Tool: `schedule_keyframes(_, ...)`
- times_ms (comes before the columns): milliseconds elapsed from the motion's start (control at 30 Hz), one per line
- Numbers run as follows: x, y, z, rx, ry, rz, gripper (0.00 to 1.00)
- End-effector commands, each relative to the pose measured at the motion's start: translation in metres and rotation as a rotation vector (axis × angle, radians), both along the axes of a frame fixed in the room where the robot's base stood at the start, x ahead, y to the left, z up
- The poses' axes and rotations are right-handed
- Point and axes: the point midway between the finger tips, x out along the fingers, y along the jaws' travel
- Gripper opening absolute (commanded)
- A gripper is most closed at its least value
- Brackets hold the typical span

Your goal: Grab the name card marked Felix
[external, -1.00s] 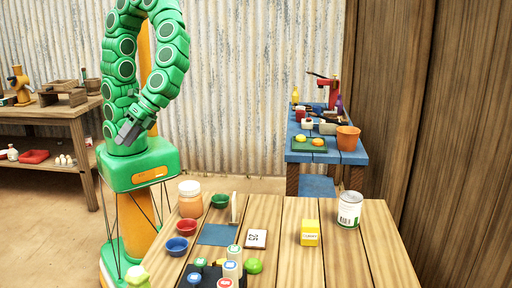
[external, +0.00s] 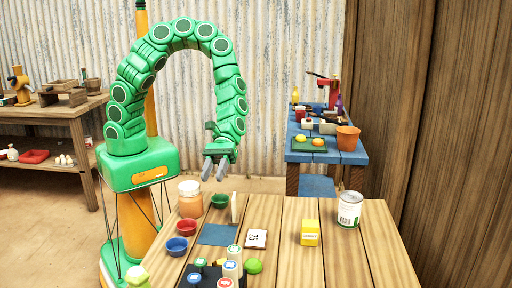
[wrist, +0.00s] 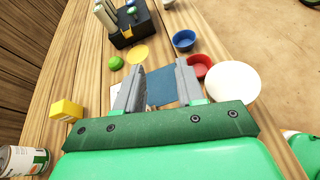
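No card with a readable name Felix shows in either view. A flat white card (external: 256,239) with dark marks like "25" lies on the wooden table. A thin pale upright piece (external: 234,208) stands edge-on behind it; I cannot see any writing. A yellow block (external: 310,233) with a small, unreadable label stands to the right; it also shows at the left of the wrist view (wrist: 66,109). My gripper (external: 214,171) is open and empty, pointing down above the table's back edge. In the wrist view its fingers (wrist: 157,87) are apart, with the blue mat (wrist: 160,90) beyond them.
Red (external: 186,227), blue (external: 177,246) and green (external: 220,201) bowls and a jar (external: 190,200) stand on the left of the table. A black rack (wrist: 124,39) holds several cylinders at the front. A can (external: 349,210) stands back right. The right front is clear.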

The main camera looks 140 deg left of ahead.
Motion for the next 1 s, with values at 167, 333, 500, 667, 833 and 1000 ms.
schedule_keyframes(167, 0.009, 0.043, -0.027, -0.082, 0.076, 0.163, 0.38)
schedule_keyframes(333, 0.01, 0.059, -0.041, -0.102, 0.109, 0.216, 0.38)
schedule_keyframes(500, 0.01, 0.061, -0.044, -0.101, 0.115, 0.223, 0.38)
schedule_keyframes(667, 0.014, 0.057, -0.046, -0.1, 0.115, 0.221, 0.38)
schedule_keyframes(833, 0.023, 0.05, -0.051, -0.099, 0.113, 0.221, 0.38)
schedule_keyframes(1000, 0.029, 0.045, -0.054, -0.099, 0.114, 0.222, 0.38)
